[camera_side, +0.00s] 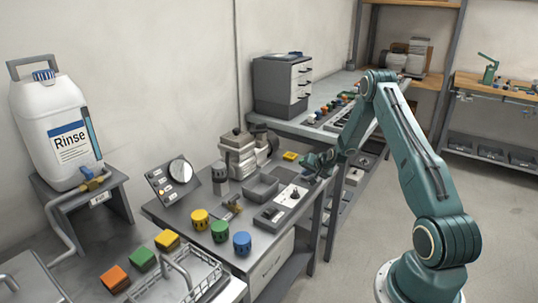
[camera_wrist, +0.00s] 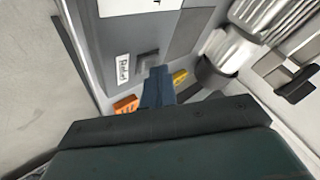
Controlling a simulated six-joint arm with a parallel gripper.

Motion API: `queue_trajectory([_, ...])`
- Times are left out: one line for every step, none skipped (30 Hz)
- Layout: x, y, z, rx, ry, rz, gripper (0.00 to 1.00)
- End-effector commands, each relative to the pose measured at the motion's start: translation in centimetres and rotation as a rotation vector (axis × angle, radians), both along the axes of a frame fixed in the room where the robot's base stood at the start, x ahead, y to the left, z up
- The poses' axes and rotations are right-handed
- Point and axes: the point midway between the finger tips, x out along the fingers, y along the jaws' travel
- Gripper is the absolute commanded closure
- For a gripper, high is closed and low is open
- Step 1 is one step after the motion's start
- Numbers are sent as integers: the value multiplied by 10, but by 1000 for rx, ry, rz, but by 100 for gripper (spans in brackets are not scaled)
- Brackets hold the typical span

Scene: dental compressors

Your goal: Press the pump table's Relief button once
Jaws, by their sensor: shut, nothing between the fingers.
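My gripper (camera_side: 318,164) is over the far right part of the pump table (camera_side: 232,240) in the side view. In the wrist view its dark blue fingers (camera_wrist: 157,85) are shut together, with nothing between them. A white label (camera_wrist: 123,68), which seems to read "Relief", lies just left of the fingertips. A small grey block (camera_wrist: 147,60) beside that label looks like the button. The fingertips are very close to its lower right; I cannot tell whether they touch. In the side view the button cannot be made out.
An orange part (camera_wrist: 125,105) and a yellow part (camera_wrist: 180,77) flank the fingers. The pump table also bears a grey panel (camera_side: 283,206), an open grey tray (camera_side: 262,188), a dial panel (camera_side: 172,180) and yellow, green and blue knobs (camera_side: 220,231). A ribbed motor (camera_side: 238,152) stands behind.

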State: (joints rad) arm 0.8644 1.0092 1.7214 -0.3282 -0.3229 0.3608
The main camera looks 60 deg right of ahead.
Motion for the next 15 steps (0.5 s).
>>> queue_trajectory([0, 0, 0, 1, 2, 1, 100])
queue_trajectory([0, 0, 1, 1, 2, 1, 100])
queue_trajectory([0, 0, 2, 1, 1, 0, 100])
queue_trajectory([0, 0, 3, 1, 1, 0, 100])
queue_trajectory([0, 0, 5, 1, 1, 0, 100])
queue_trajectory([0, 0, 6, 1, 1, 0, 100])
queue_trajectory([0, 0, 8, 1, 1, 0, 100])
queue_trajectory([0, 0, 9, 1, 1, 0, 100])
queue_trajectory([0, 0, 11, 1, 1, 0, 100])
queue_trajectory([0, 0, 12, 1, 1, 0, 100])
queue_trajectory([0, 0, 13, 1, 1, 0, 100])
queue_trajectory([0, 0, 14, 1, 1, 0, 100])
queue_trajectory([0, 0, 15, 1, 1, 0, 100])
queue_trajectory([0, 0, 15, 1, 1, 0, 100])
queue_trajectory([0, 0, 16, 1, 1, 0, 100])
